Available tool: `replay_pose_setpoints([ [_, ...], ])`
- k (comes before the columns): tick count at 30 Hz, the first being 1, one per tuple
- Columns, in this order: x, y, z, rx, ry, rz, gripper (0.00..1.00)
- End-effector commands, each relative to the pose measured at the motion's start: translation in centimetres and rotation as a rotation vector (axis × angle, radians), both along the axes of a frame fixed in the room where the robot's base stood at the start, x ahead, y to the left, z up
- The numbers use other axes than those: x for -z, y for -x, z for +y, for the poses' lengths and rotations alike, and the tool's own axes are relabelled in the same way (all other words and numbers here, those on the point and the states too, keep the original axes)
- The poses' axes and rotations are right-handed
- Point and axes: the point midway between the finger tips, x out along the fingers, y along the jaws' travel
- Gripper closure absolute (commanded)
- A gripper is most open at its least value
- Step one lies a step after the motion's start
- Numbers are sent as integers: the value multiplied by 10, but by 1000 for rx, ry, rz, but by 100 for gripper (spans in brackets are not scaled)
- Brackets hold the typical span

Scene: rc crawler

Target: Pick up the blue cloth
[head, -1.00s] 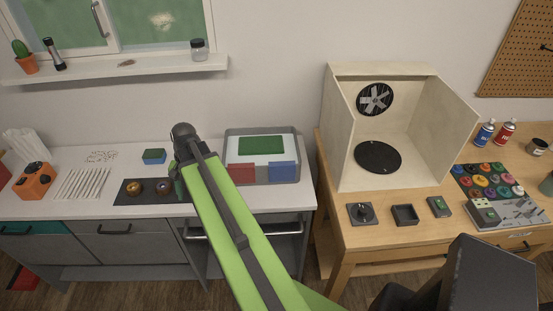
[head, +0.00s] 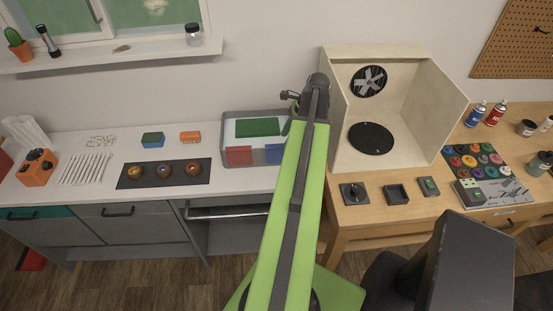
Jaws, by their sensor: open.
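The blue cloth (head: 275,154) lies in the front right part of a grey-rimmed tray (head: 226,128) on the white counter. A red cloth (head: 239,155) lies to its left and a green pad (head: 257,127) lies behind them. My green arm crosses the tray's right side and hides the blue cloth's right end. My gripper (head: 288,126) is at the tray's right side, behind and above the blue cloth, and mostly hidden by my arm. It is open, and the blue cloth lies apart from it in the tray.
A dark mat (head: 143,179) with several round knobs, a blue-green sponge (head: 152,139) and an orange brush (head: 190,137) lie left of the tray. A wooden booth (head: 423,120) with a fan stands on the wooden table close to my arm's right.

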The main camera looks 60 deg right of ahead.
Motion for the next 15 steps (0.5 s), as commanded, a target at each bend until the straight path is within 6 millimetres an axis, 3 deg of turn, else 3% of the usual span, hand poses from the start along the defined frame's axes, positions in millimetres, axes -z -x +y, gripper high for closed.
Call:
replay_pose_setpoints([
  [1,21,-3,3,-1,0,0,47],
  [4,37,-10,7,-1,0,0,47],
  [11,40,-14,10,-1,0,0,47],
  [15,57,-22,13,-2,1,0,47],
])
